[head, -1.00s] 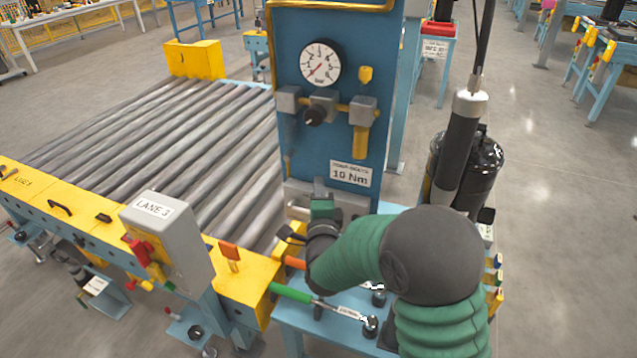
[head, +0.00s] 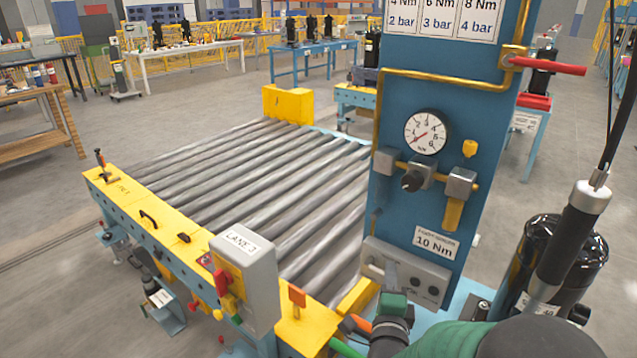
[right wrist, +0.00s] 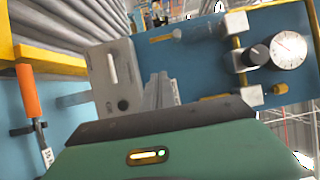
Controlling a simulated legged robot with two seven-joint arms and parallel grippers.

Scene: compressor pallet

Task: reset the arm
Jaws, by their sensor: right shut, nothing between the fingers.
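My right gripper (head: 389,274) is at the bottom centre of the head view, in front of the grey plate (head: 432,286) low on the blue panel (head: 413,98). Its narrow grey fingers are together with nothing between them. My green and black right arm fills the bottom right corner. In the right wrist view the fingers (right wrist: 160,90) point toward the panel, beside the grey plate (right wrist: 112,78). I cannot tell whether they touch it. My left gripper is not in view.
The panel carries a gauge (head: 425,132), a black knob (head: 412,181) and a red lever (head: 548,66). A roller conveyor (head: 250,190) with a grey LANE 3 box (head: 246,282) is to the left. A black cylinder (head: 580,250) stands right. An orange-handled tool (right wrist: 28,92) hangs near the gripper.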

